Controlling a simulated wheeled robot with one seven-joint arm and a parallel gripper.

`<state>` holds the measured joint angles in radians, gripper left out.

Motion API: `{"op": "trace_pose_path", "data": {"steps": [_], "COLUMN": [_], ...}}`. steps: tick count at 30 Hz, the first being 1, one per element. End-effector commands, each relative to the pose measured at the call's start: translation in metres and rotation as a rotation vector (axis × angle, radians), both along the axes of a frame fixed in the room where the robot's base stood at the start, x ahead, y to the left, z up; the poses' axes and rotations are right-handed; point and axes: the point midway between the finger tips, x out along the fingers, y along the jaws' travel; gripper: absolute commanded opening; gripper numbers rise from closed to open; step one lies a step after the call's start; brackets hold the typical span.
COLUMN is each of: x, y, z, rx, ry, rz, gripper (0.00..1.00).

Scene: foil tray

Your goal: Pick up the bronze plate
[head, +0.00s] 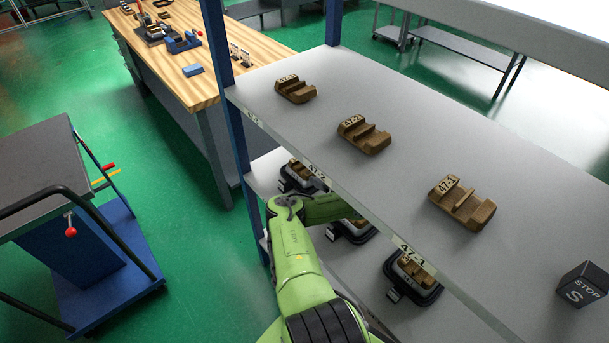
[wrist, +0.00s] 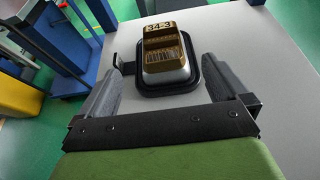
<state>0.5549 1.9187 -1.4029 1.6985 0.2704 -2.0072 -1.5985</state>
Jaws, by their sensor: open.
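In the wrist view a bronze plate (wrist: 161,42), stepped and labelled "34-3", sits on a grey metal block in a black tray (wrist: 190,84) with a side handle. My gripper (wrist: 162,70) is open, with one grey finger on each side of the tray's near part. The fingers look empty, and I cannot tell whether they touch the tray. In the head view my green arm reaches under the top shelf, and its end is largely hidden. Bronze pieces in black trays (head: 415,270) show on the lower shelf.
Three labelled bronze pieces (head: 462,203) and a dark STOP block (head: 583,285) rest on the top shelf (head: 400,95), which overhangs my arm. A blue post (head: 238,130) stands close left. A wooden bench (head: 215,85) and a cart (head: 45,165) stand further left.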

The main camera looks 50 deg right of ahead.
Motion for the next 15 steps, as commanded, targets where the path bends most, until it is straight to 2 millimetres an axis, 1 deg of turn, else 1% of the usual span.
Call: {"op": "trace_pose_path", "data": {"steps": [1,15], "x": [0.004,0.033], "y": [-0.001,-0.007], "z": [-0.009,-0.021], "rx": [-0.003,-0.002], "ry": [0.0,-0.003], "rz": [0.001,0.0], "gripper": [1.0,1.0]}}
